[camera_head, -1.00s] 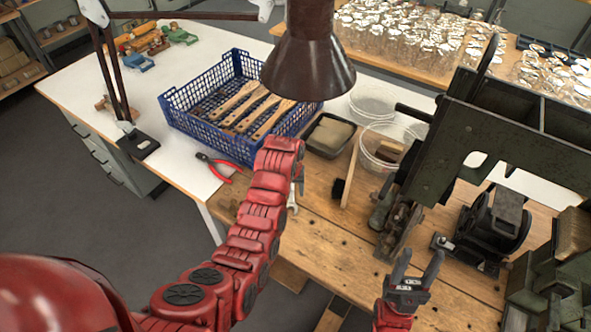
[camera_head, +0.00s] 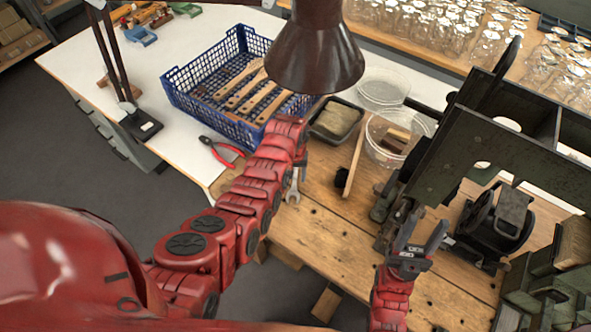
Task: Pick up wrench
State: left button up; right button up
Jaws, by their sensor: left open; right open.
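The metal wrench (camera_head: 293,189) is on the wooden workbench near its front edge. Its open-ended head shows just below the end of my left arm, and the rest is hidden. My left gripper (camera_head: 301,160) points down at the wrench, mostly hidden behind its own red wrist. I see it open, close above or beside the wrench; whether it touches cannot be told. My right gripper (camera_head: 424,236) is open and empty, its two dark fingers pointing up and away over the right part of the bench, apart from the wrench.
Red-handled pliers (camera_head: 222,151) lie on the white table left of my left arm. A blue crate (camera_head: 207,129) holds wooden brush handles. A black tray (camera_head: 335,120), a brush (camera_head: 349,170) and clear tubs (camera_head: 397,138) stand behind. A dark green machine (camera_head: 470,140) blocks the right. A lamp shade (camera_head: 314,60) hangs overhead.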

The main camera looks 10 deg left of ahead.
pick_arm(q)
jog(key=shift+f, duration=0.85)
grip_shut()
dwell(0.9)
